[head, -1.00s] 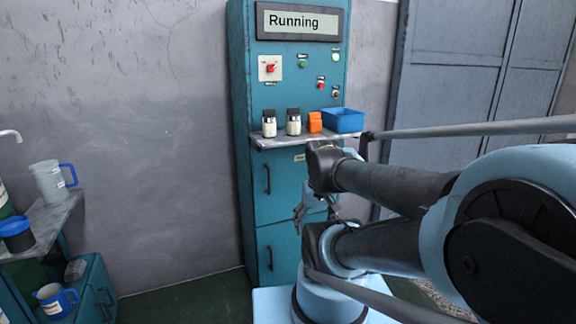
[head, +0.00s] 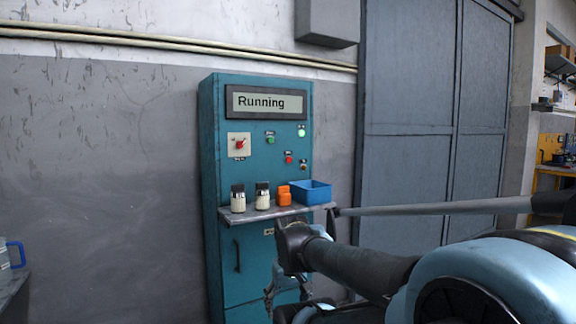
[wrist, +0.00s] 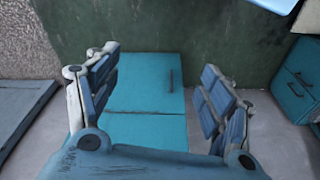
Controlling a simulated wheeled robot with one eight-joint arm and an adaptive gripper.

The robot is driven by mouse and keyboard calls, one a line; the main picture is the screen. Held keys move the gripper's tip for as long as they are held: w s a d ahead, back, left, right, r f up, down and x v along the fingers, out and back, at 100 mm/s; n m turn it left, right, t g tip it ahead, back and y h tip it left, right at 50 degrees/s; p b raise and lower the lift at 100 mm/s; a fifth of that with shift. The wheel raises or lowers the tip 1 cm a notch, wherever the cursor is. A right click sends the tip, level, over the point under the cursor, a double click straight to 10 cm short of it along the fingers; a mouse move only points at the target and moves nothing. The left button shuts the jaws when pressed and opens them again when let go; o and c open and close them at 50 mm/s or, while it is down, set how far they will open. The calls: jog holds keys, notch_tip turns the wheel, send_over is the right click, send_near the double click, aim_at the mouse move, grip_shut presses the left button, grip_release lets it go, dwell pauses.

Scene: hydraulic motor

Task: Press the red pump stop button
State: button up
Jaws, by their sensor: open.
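The teal control cabinet (head: 209,180) stands against the wall in the head view, with "Running" on its display (head: 265,102). A small red button (head: 289,159) sits on the right half of its panel, below and right of a green button (head: 270,137). A red rotary switch (head: 239,144) on a white plate is at left. The small labels are too blurred to read surely. My gripper (wrist: 160,65) is open and empty in the wrist view, over teal cabinet surfaces, apart from the red button. In the head view it is low, below the shelf, and partly hidden.
A shelf (head: 262,213) juts out below the panel. It holds two white bottles with dark caps (head: 262,197), an orange container (head: 284,196) and a blue bin (head: 312,192). A lit green lamp (head: 301,131) is above the red button. Grey doors (head: 410,150) stand at right.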

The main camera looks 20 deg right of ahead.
grip_shut()
dwell(0.3)
dwell(1.2)
